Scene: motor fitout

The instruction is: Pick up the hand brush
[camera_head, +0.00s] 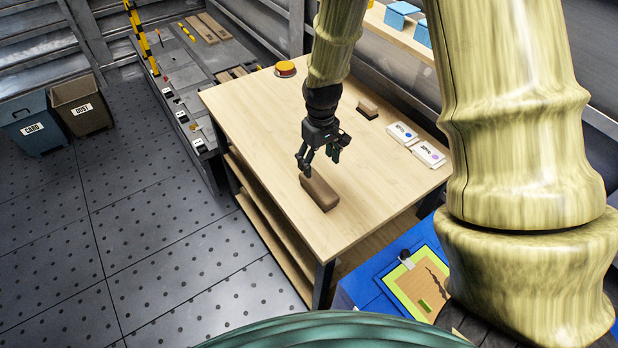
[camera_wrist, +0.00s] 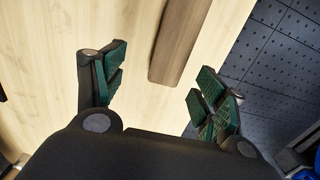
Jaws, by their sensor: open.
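A long brown block-like thing (camera_head: 320,194), which looks like the hand brush, lies on the wooden table near its front left edge. No bristles can be made out. In the wrist view the brush (camera_wrist: 183,38) lies slantwise ahead of the fingers, partly cut by the top edge of the picture. My gripper (camera_head: 318,160) is just above and behind the brush in the head view, pointing down. The gripper in the wrist view (camera_wrist: 160,66) is open and empty, its green-padded fingers apart.
The table top (camera_head: 260,120) is mostly clear. A smaller brown block (camera_head: 367,109), white labelled boxes (camera_head: 402,133) and a red-orange button (camera_head: 285,68) stand on it. A blue and green tray (camera_head: 357,290) lies at lower right. Bins (camera_head: 82,104) stand far left.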

